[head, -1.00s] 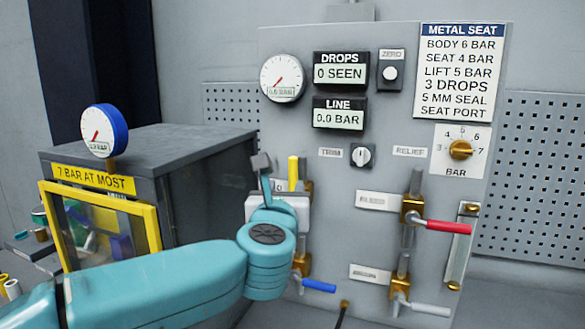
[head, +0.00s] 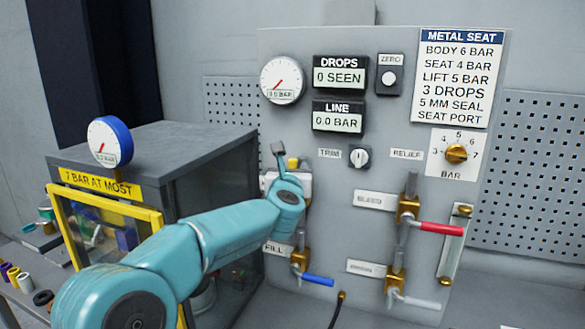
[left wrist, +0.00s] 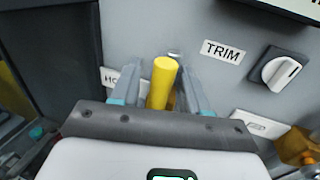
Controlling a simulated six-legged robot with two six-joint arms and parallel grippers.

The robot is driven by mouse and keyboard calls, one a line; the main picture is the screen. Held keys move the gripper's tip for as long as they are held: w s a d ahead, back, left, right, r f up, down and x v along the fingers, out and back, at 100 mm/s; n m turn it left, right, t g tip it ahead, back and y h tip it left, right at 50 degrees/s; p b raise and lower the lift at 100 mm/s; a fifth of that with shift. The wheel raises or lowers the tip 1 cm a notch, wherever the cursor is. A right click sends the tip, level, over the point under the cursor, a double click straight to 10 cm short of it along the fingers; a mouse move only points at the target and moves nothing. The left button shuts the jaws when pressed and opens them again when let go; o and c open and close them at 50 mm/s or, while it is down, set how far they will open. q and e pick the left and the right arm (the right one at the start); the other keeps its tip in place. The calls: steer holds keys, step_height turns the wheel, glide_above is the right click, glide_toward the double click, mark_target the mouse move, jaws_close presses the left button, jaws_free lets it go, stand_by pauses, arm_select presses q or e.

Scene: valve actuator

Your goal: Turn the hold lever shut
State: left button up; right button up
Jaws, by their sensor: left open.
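The hold lever is a yellow bar (head: 292,162) on the grey panel, mostly hidden behind my left gripper (head: 287,166) in the head view. In the left wrist view the yellow lever (left wrist: 162,86) stands between the two fingers of my left gripper (left wrist: 166,78). The fingers are open, with a gap on each side of the lever near their tips. A label starting "HO" (left wrist: 109,78) shows partly behind the left finger. The lever's pivot is hidden by the gripper. My right gripper is in neither view.
The TRIM knob (head: 359,158) is close on the right. Blue (head: 317,280), red (head: 441,229) and white (head: 415,302) levers project from the panel below and to the right. A cabinet with a yellow-framed door (head: 150,217) stands left. The LINE display (head: 338,122) reads 0.0 BAR.

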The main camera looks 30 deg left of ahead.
arm_select(q)
steer(key=shift+d, duration=0.1)
jaws_close()
steer(key=w+d+f+m+t+h+b, duration=0.2)
steer(key=d+f+m+b, duration=0.6)
steer(key=m+b, duration=1.1)
steer(key=shift+d+f+m+t+h+b, duration=0.35)
steer(key=shift+f+m+t+h, duration=0.35)
steer(key=shift+m+t, duration=0.5)
steer(key=shift+w, duration=0.1)
jaws_free()
